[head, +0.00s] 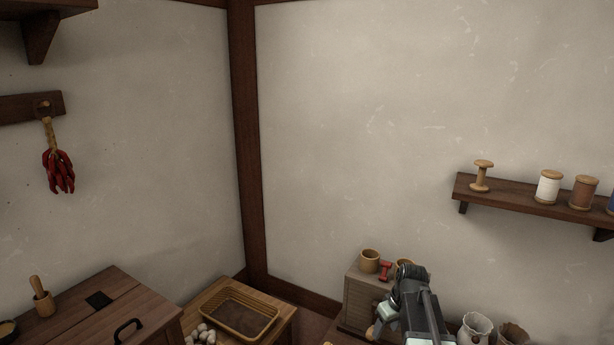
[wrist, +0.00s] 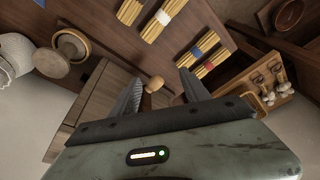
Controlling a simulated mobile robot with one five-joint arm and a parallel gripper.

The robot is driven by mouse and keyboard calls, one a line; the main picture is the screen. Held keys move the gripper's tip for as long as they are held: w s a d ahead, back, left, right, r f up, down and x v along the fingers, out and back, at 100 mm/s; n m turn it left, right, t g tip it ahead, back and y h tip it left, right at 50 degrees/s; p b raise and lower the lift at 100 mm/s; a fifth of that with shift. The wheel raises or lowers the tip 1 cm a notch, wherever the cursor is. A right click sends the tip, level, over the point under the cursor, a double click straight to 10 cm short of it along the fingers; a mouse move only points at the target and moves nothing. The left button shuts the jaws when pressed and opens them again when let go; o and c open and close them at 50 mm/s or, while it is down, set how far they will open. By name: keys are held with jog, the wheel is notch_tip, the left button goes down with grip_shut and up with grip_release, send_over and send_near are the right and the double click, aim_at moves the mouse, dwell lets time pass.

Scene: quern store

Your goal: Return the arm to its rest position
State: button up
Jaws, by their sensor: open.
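My gripper (wrist: 160,90) is open in the wrist view, with its two grey fingers spread apart. Nothing is held between them. A round wooden knob (wrist: 154,84) shows in the gap, beyond the fingers; I cannot tell how far off it is.
A wooden cup (head: 370,261) and a red spool-like piece (head: 385,271) top the chest. A wall shelf (head: 520,194) holds spools at right. A wicker tray (head: 240,333) and wooden chest (head: 110,310) stand left. Bundled sticks (wrist: 209,68) lie below my gripper. The wall above is clear.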

jog(key=s+a+f+b, duration=0.25)
jog(key=s+a, duration=0.35)
jog(key=a, duration=0.5)
jog(key=s+m+g+h, duration=0.1)
jog(key=s+m+g, duration=0.1)
jog(key=s+m, duration=0.2)
jog(key=shift+s+a+f+p, duration=0.3)
jog(key=shift+s+p, duration=0.15)
jog(key=shift+s, duration=1.05)
jog(key=shift+d, duration=0.1)
